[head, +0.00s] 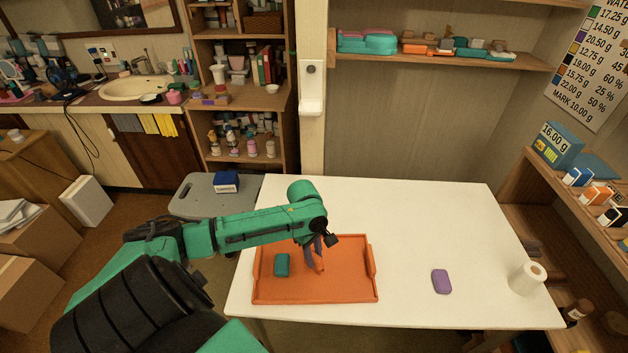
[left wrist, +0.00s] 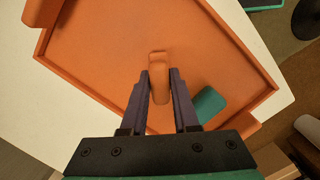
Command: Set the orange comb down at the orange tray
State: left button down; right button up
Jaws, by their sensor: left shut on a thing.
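The orange tray (head: 345,290) lies on the white table, and it fills much of the left wrist view (left wrist: 100,50). The comb (head: 319,264) shows only in part below the fingers in the head view. I cannot tell whether it touches the tray floor. My right gripper is not in view.
A teal block (head: 282,265) lies in the tray's left part, beside the gripper; it also shows in the left wrist view (left wrist: 208,106). A purple block (head: 441,281) and a white roll (head: 527,278) are on the table to the right. The table behind the tray is clear.

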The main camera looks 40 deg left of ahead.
pick_arm(q)
jog(key=c, duration=0.7)
grip_release()
jog(key=shift+o, duration=0.2)
notch_tip(320, 180, up, 12)
jog(key=a, duration=0.1)
jog(key=shift+a+p, duration=0.4)
